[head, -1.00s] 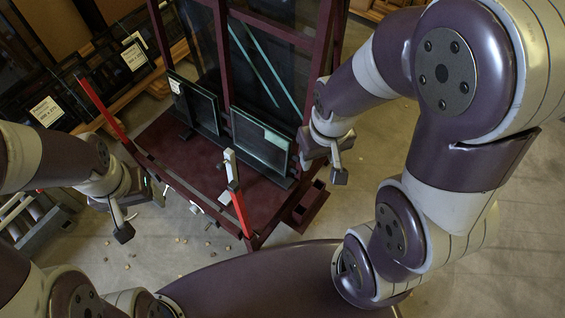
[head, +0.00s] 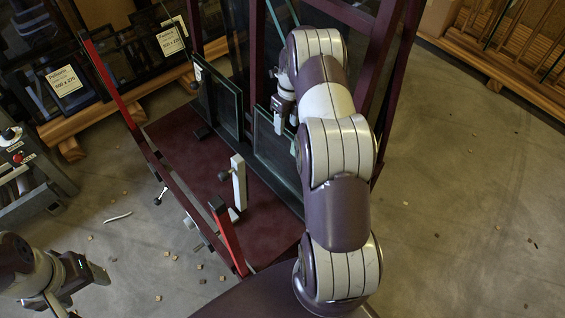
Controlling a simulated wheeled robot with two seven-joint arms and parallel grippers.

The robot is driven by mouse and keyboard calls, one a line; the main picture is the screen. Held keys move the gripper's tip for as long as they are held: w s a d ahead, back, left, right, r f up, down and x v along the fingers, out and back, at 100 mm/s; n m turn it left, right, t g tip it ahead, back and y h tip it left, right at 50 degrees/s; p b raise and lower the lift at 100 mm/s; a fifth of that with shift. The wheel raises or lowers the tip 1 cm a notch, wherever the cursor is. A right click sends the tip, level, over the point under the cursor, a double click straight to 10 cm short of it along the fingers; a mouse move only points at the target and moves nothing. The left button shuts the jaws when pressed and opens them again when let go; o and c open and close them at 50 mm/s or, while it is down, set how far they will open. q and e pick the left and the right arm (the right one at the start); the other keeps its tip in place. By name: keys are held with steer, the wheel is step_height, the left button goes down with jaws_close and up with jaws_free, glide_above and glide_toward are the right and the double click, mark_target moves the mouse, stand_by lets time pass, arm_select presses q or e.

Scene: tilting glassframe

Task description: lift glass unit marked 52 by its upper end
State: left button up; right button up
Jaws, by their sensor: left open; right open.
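Two dark glass units with pale greenish edges stand on the dark red tilting frame (head: 190,150): a left unit (head: 221,106) and a right unit (head: 277,150). I cannot read a number 52 on either. A small white label sits at the upper left corner of the left unit. My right gripper (head: 284,115) is at the upper edge of the right unit, open; whether it touches the glass I cannot tell. My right arm hides the right part of that unit. My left gripper (head: 84,288) is open and empty at the lower left, away from the frame.
A red-tipped rail (head: 110,88) and a red post (head: 228,238) edge the frame, with a white upright clamp (head: 239,182) between. Dark panes with paper labels (head: 64,82) lean at the back left. A grey machine (head: 25,180) stands left.

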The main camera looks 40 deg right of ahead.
mark_target(286, 131)
step_height(286, 131, down, 2)
steer(key=shift+a+f, duration=0.1)
steer(key=shift+f, duration=0.05)
steer(key=f, duration=0.1)
steer(key=f+b, duration=0.1)
steer(key=f, duration=0.1)
steer(key=f+b, duration=0.1)
steer(key=f, duration=0.1)
steer(key=shift+w+f, duration=0.15)
steer(key=shift+w, duration=0.15)
steer(key=c, duration=0.3)
jaws_close()
stand_by(0.5)
steer(key=shift+w+r, duration=0.1)
steer(key=shift+r, duration=0.15)
